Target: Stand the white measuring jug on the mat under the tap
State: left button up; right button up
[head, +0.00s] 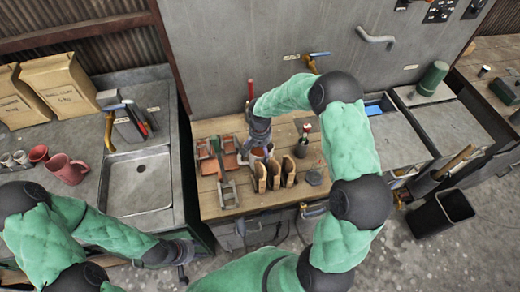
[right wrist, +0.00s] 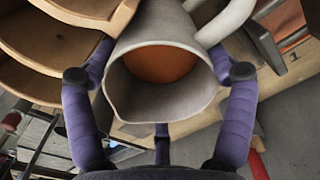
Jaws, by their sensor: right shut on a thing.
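My right gripper (head: 258,140) is over the wooden bench. In the right wrist view its purple fingers (right wrist: 160,100) close around the white measuring jug (right wrist: 125,98). The jug's open mouth and spout face the camera, its handle is at upper right, and its inside shows orange-brown. In the head view the gripper mostly hides it. A brass tap (head: 109,130) stands by the sink (head: 140,182) at left; another tap (head: 316,62) is on the grey wall. A small dark pad (head: 314,176) lies on the bench; I cannot tell whether it is the mat. My left gripper (head: 183,262) is low, its jaws unclear.
Wooden holders (head: 275,175) stand close beside the right gripper, with a dark bottle (head: 303,142) to their right. Red pads and metal clamps (head: 227,194) are at the bench's left. A pink jug (head: 68,168) and paper sacks (head: 60,85) are on the left counter.

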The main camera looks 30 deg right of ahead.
jog(key=shift+f, duration=0.1)
jog(key=o, duration=1.5)
